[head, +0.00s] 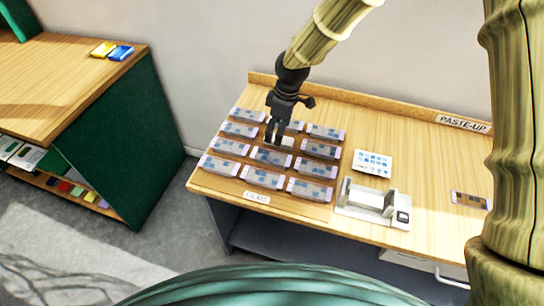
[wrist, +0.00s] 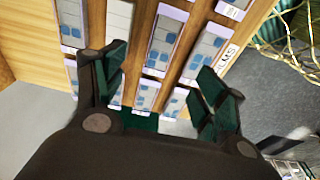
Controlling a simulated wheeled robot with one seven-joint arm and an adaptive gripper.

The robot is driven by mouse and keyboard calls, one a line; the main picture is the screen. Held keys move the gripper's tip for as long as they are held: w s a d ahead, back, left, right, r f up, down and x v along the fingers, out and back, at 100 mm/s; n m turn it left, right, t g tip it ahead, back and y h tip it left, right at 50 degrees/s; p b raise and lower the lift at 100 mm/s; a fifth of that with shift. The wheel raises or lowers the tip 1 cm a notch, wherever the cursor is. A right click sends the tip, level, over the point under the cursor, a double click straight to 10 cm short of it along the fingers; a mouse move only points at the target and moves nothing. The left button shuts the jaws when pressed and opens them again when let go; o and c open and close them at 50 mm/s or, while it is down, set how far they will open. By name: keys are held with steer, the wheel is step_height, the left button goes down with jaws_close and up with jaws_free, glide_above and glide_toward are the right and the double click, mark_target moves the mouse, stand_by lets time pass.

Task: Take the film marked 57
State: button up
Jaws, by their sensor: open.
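Several grey films (head: 263,177) with blue patches and pale end strips lie in rows on the left part of the paste-up table (head: 430,150). Their numbers are too small to read, so I cannot tell which film is marked 57. My gripper (head: 276,138) is open and points down over the middle column of films, hiding parts of the back ones. In the wrist view, my gripper (wrist: 165,88) has its two dark green fingers spread with nothing held. A film (wrist: 147,94) shows between the fingers, apart from them as far as I can tell.
A pale device (head: 372,203) stands right of the films, with a sheet of blue patches (head: 373,163) behind it. A single film-like strip (head: 471,200) lies at the right. A low ledge (head: 370,110) runs along the table's back. Another wooden table (head: 60,80) stands at left.

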steer(key=p, duration=0.1)
glide_toward(271, 156)
steer(key=shift+w+d+f, duration=0.15)
steer(key=shift+w+f, duration=0.15)
steer(key=shift+f, duration=0.35)
steer(key=shift+s+a+f+p, duration=0.1)
steer(key=shift+a+f+p, duration=0.1)
steer(key=shift+f+p, duration=0.4)
steer(key=shift+s+a+f+p, duration=0.1)
steer(key=shift+a+f+p, duration=0.2)
steer(key=shift+f, duration=0.6)
steer(key=shift+s+a+f+p, duration=0.1)
steer(key=shift+f+p, duration=0.4)
steer(key=shift+f, duration=0.3)
steer(key=shift+w+f, duration=0.1)
steer(key=shift+f, duration=0.6)
steer(key=shift+a, duration=0.1)
steer(key=shift+c, duration=0.2)
steer(key=c, duration=0.9)
